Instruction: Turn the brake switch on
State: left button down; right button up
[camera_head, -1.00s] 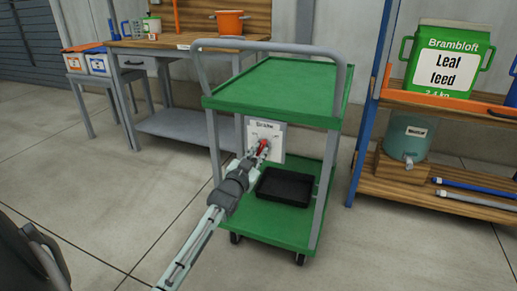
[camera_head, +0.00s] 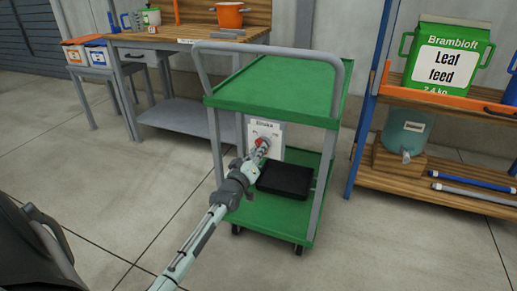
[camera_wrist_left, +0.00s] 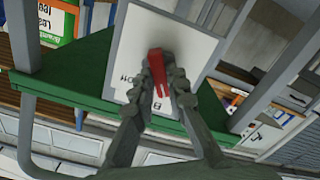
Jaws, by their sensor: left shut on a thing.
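The brake switch is a red handle (camera_head: 260,142) on a white panel (camera_head: 277,131) fixed to the front of a green cart (camera_head: 272,92). My left gripper (camera_head: 261,149) reaches up to the panel and partly covers the handle. In the left wrist view the red handle (camera_wrist_left: 156,62) stands between the two fingers of my left gripper (camera_wrist_left: 160,83), which are shut on it. The white panel (camera_wrist_left: 180,38) lies behind it, with its lettering upside down and partly hidden by a finger. My right gripper is in neither view.
A black tray (camera_head: 285,181) lies on the cart's lower shelf. A grey push rail (camera_head: 265,47) arches over the cart's top. A workbench (camera_head: 155,40) stands at back left, a shelf rack with a Leaf feed container (camera_head: 446,58) at right.

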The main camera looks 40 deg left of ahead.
pick_arm(q)
jog(key=shift+n, duration=1.1)
jog(key=c, duration=1.5)
grip_release()
jog(key=v, duration=1.2)
jog(key=shift+f, duration=0.1)
